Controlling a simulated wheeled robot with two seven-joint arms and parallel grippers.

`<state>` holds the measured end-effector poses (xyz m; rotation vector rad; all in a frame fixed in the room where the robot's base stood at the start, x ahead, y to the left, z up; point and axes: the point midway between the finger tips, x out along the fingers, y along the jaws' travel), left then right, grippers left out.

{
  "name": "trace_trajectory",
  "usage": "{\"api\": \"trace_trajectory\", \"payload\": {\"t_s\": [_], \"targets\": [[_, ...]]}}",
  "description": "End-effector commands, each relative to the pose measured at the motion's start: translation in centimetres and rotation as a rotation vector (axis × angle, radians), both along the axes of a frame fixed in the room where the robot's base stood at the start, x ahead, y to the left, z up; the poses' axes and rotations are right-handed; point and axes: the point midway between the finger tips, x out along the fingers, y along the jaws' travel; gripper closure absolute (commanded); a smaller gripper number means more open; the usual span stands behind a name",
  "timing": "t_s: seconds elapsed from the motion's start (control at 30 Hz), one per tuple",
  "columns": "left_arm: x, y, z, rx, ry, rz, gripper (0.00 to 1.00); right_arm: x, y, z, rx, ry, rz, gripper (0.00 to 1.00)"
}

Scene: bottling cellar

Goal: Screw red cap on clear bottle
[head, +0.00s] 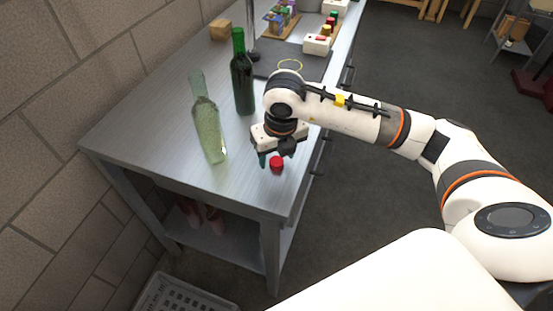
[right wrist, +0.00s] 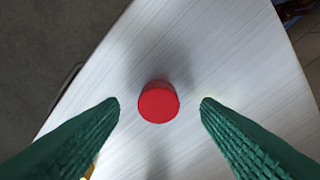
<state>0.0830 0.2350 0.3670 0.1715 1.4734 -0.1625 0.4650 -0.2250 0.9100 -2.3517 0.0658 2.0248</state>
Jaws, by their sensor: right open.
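The red cap (head: 277,165) sits on the metal table near its front right edge. In the right wrist view the red cap (right wrist: 158,102) lies between and a little beyond my two green fingertips. My right gripper (head: 275,161) is open and empty, pointing down just above the cap; its fingers also show in the right wrist view (right wrist: 160,104), apart from the cap. The clear bottle (head: 208,125) stands upright on the table, left of my right gripper, and no cap shows on its neck. My left gripper is not in view.
A dark green bottle (head: 242,75) stands behind the clear bottle. A wooden block (head: 220,29), a dark mat (head: 297,63) with a yellow ring, and white boxes (head: 317,44) are farther back. A grey crate (head: 185,294) is on the floor. The table front left is clear.

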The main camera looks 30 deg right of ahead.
Motion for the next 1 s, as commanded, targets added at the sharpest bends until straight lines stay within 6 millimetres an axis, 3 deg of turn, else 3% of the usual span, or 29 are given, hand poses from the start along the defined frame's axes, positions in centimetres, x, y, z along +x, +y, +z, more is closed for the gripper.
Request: {"api": "trace_trajectory", "payload": {"t_s": [0.17,0.47,0.5,0.8,1.0], "targets": [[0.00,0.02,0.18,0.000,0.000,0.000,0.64,0.18,-0.07,-1.49,-0.001,0.000,0.000,0.42],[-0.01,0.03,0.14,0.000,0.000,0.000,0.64,0.21,-0.08,-1.55,-0.001,-0.001,0.000,0.42],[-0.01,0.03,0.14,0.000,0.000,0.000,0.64,0.22,-0.08,-1.53,-0.001,-0.001,0.000,0.44],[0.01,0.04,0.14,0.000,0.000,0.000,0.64,0.21,-0.09,-1.51,-0.001,-0.001,0.000,0.90],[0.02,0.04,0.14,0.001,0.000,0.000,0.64,0.21,-0.09,-1.51,-0.001,-0.001,0.000,0.91]]}}
